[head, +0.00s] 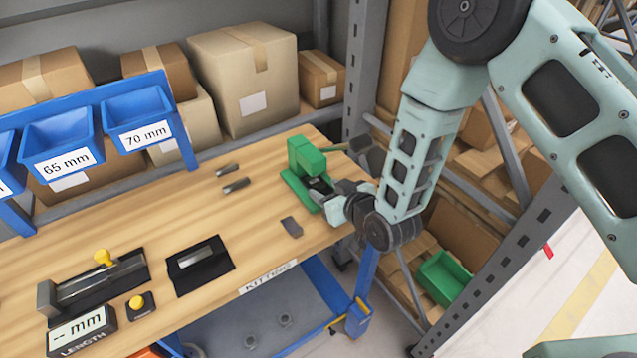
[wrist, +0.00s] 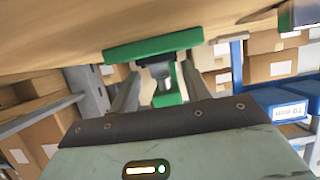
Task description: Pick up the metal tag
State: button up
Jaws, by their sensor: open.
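No piece can be surely told as the metal tag. The candidates in the head view are a flat grey piece (head: 291,227) lying alone on the bench, two small dark metal pieces (head: 233,177) further back, and a silver strip (head: 196,257) on a black mat. My gripper (head: 326,189) is at the green press (head: 306,158) on the bench's right end, open. In the wrist view its fingers (wrist: 158,84) stand either side of the press's grey ram (wrist: 161,74), with the green base (wrist: 150,45) beyond. Any tag inside the press is hidden or too small to tell.
The wooden bench (head: 150,225) holds a length gauge (head: 98,285) with a display (head: 82,332) at front left. Blue labelled bins (head: 58,142) hang at the left. A grey rack post (head: 362,70) stands close behind the press. The middle of the bench is mostly clear.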

grip_shut()
jog(key=shift+r, duration=0.15)
